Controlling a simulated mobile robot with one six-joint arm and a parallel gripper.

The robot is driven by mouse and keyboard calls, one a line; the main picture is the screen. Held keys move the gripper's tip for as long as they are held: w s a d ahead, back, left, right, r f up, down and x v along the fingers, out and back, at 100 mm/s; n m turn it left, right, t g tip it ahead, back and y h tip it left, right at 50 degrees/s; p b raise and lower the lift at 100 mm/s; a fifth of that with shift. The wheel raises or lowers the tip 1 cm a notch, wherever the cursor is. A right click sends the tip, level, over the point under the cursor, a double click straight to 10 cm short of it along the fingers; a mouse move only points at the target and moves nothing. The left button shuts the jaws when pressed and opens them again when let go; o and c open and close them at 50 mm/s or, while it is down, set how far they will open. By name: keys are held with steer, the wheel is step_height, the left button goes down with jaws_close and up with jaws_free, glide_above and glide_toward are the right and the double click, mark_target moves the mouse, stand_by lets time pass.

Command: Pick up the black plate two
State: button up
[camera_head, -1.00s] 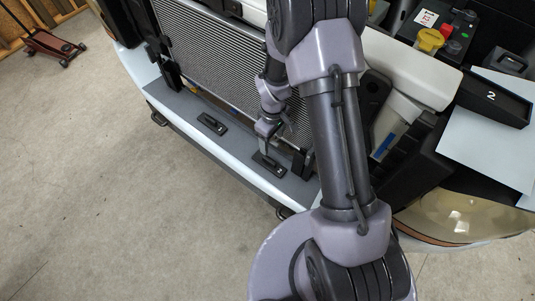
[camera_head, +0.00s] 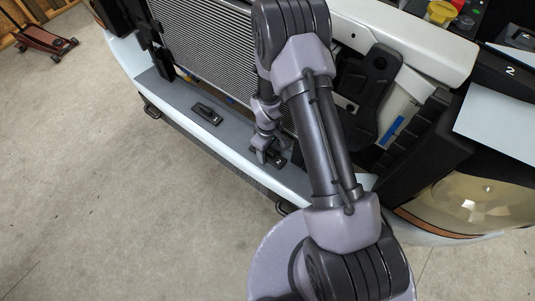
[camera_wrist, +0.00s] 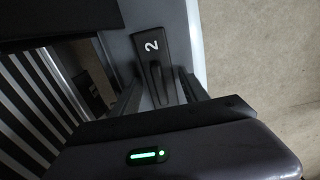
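Black plate two (camera_wrist: 151,45), a narrow black plate with a white "2" and a raised grip, lies on the grey ledge behind the front bumper. In the head view the plate (camera_head: 279,159) is partly hidden by my gripper (camera_head: 264,152), which points down at it. In the wrist view my gripper (camera_wrist: 158,82) has its two fingers apart, one on each side of the plate's raised grip. The fingers' exact contact with the plate cannot be told.
A similar black plate (camera_head: 206,113) lies farther left on the ledge. The radiator grille (camera_head: 205,45) rises just behind. A black box marked "2" (camera_head: 505,82) sits at the right near the headlight (camera_head: 475,205). Open floor (camera_head: 90,190) lies in front of the bumper.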

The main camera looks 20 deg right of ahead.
jaws_close()
steer(key=shift+r, duration=0.1)
